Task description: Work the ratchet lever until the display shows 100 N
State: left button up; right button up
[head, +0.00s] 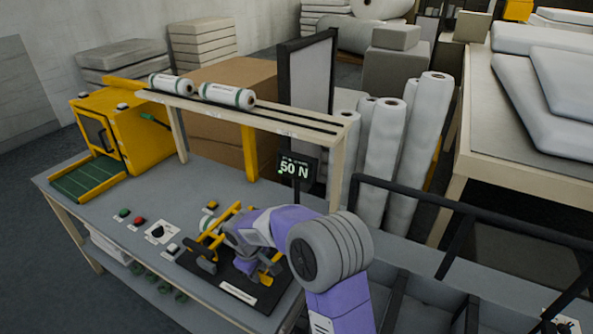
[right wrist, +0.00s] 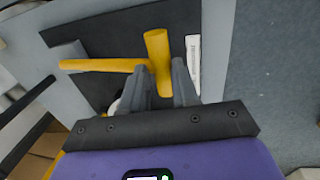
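A yellow bar (right wrist: 100,65) runs left from the grip. My left gripper is out of view.
Green and red buttons and a knob (head: 157,232) lie left of the device. A wooden shelf (head: 270,112) with white rolls (head: 227,96) spans the bench behind. A yellow machine (head: 115,130) stands at far left. Dark rails and bins (head: 440,295) are at right.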

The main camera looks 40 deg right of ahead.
jog(key=shift+s+a+f, duration=0.1)
jog(key=shift+f, duration=0.3)
jog(key=shift+a+r, duration=0.1)
jog(key=shift+d+r+p, duration=0.25)
jog(key=shift+r+p, duration=0.6)
jog(key=shift+r, duration=0.15)
notch_tip(320, 180, up, 8)
jog(key=w+d+p, duration=0.1)
jog(key=d+p, duration=0.1)
jog(key=p, duration=0.5)
jog(key=shift+w+d+r, duration=0.2)
jog(key=shift+d, duration=0.15)
